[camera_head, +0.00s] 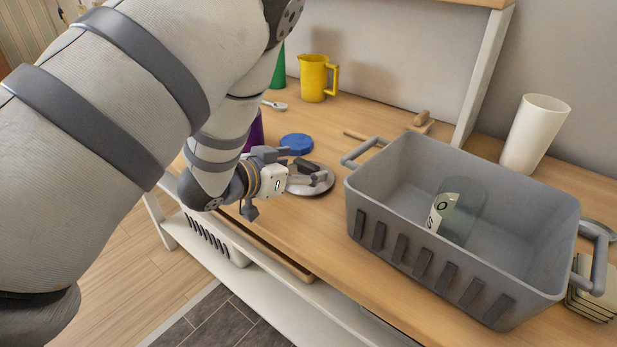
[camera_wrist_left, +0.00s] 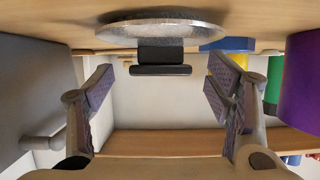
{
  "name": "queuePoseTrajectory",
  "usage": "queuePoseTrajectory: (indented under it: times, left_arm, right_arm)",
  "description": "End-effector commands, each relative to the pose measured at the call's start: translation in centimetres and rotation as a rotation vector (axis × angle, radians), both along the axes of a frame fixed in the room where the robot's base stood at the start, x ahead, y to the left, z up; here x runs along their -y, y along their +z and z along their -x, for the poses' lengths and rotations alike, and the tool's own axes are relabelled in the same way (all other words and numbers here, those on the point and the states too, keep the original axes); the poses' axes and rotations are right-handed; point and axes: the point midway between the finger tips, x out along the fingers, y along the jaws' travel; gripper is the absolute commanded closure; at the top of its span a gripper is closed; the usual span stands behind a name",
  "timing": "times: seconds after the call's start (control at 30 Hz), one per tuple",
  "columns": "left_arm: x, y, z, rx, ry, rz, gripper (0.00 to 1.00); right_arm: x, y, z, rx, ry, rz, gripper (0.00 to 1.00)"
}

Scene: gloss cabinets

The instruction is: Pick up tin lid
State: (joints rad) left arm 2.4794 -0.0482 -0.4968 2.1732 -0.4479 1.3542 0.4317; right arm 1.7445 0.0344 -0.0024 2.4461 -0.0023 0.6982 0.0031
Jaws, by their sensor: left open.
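The tin lid (camera_head: 318,190) is a flat grey metal disc with a dark handle, lying on the wooden counter in the head view. In the left wrist view the lid (camera_wrist_left: 160,27) shows at the top, its dark block handle (camera_wrist_left: 160,56) in line with the gap between the fingers. My left gripper (camera_head: 310,175) is at the lid, partly covering it. In the wrist view my left gripper (camera_wrist_left: 160,86) is open, with nothing held between its fingers. My right gripper is in neither view.
A grey basket (camera_head: 365,208) with a clear jar (camera_head: 462,210) inside stands just right of the lid. A blue lid (camera_head: 296,143), a yellow jug (camera_head: 314,77) and a purple object (camera_head: 256,131) are nearby. A white cup (camera_head: 535,132) stands at the back right.

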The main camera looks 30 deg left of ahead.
Motion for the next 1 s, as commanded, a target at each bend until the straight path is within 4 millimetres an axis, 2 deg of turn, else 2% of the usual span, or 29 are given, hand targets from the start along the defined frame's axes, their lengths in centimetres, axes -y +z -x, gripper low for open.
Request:
queuePoseTrajectory:
  times: [0.23, 0.47, 0.77, 1.0]
  left_arm:
    - [0.0, -0.1, -0.3, 0.000, 0.001, 0.001, 0.29]
    - [0.0, -0.1, -0.3, 0.000, 0.001, 0.001, 0.81]
    - [0.0, 0.5, -0.3, 0.004, 0.001, 0.001, 0.81]
    - [0.0, 7.1, -0.4, 0.017, 0.001, 0.000, 0.81]
  right_arm:
    - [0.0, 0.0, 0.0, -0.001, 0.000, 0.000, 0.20]
    - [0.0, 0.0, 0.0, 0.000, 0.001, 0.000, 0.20]
    - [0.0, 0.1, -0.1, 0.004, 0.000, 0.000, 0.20]
    - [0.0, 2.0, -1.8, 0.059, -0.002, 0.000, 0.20]
